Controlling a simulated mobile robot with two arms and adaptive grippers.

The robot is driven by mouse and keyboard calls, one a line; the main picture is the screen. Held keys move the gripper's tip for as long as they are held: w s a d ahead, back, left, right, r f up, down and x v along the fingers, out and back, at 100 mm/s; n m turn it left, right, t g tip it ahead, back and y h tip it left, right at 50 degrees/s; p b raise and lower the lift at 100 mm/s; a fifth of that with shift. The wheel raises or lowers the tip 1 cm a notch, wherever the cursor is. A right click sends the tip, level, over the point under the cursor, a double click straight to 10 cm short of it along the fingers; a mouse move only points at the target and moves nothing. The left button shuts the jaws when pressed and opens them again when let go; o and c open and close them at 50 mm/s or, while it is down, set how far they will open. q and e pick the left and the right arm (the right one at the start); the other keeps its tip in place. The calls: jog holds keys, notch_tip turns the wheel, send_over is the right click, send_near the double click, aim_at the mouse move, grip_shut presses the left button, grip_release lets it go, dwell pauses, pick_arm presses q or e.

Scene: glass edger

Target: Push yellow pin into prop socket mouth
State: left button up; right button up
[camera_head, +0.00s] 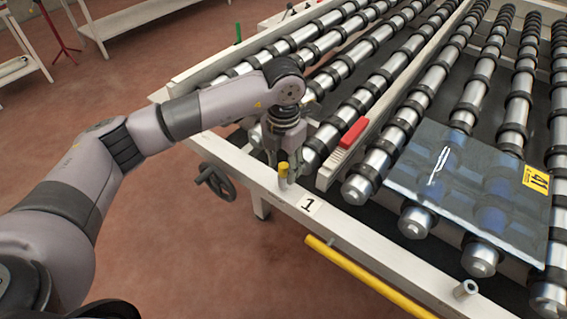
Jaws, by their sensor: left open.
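The yellow pin (283,167) stands upright at the near left corner of the roller table's white frame. A short grey metal socket (283,184) shows directly below it on the rail, by the label "1". How deep the pin sits in that socket mouth, I cannot tell. My left gripper (284,158) points down at the pin, open, with its fingers close behind or around it. Whether the fingers touch the pin is too small to tell. My right gripper is not in view.
A similar metal socket (465,290) stands on the front rail at right. A glass sheet (470,185) with a yellow "41" label lies on the rollers. A red block (353,132), a handwheel (215,182) and a yellow bar (365,275) are nearby.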

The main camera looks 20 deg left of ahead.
pick_arm(q)
notch_tip(320, 180, up, 12)
dwell(0.5)
jog(key=shift+s+f, duration=0.1)
